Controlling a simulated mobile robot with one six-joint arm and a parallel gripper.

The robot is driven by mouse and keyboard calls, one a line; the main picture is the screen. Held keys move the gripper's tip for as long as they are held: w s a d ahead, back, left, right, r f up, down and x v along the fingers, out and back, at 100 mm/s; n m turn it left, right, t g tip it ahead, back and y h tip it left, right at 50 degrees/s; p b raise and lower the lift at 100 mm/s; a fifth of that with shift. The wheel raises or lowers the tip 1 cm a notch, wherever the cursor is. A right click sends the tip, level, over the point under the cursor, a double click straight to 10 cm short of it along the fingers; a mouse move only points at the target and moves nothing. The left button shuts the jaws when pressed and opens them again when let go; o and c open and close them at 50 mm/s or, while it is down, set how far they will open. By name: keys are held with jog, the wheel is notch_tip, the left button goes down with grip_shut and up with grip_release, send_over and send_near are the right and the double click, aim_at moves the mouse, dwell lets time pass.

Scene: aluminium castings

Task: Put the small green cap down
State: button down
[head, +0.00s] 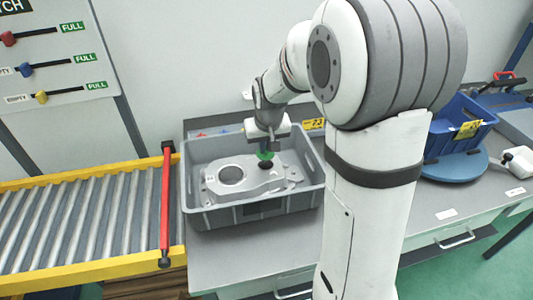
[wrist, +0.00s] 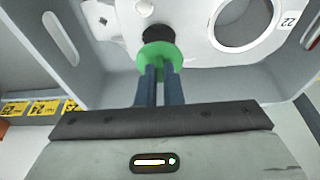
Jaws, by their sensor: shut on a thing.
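A small green cap (wrist: 153,53) is between the two dark fingertips of my gripper (wrist: 158,75) in the wrist view. In the head view, the cap (head: 264,155) shows as a small green spot under my gripper (head: 265,148). It is over a grey aluminium casting (head: 228,192) that lies in a grey crate (head: 254,208). A dark round hole of the casting (wrist: 205,43) shows just beyond the cap in the wrist view. I cannot tell whether the cap touches the casting.
The crate walls stand around the gripper. A roller conveyor (head: 85,213) with a red bar (head: 166,205) lies left of the crate. A blue bin (head: 459,132) stands on a round blue base (head: 452,168) at the right. Bare bench (head: 250,248) shows before the crate.

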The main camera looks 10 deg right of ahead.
aim_at(266, 151)
notch_tip(266, 151, down, 3)
jog(key=shift+f, duration=0.15)
jog(key=shift+f+b, duration=0.35)
jog(key=shift+f, duration=0.1)
jog(key=c, duration=1.6)
grip_release()
jog(key=shift+r, duration=0.1)
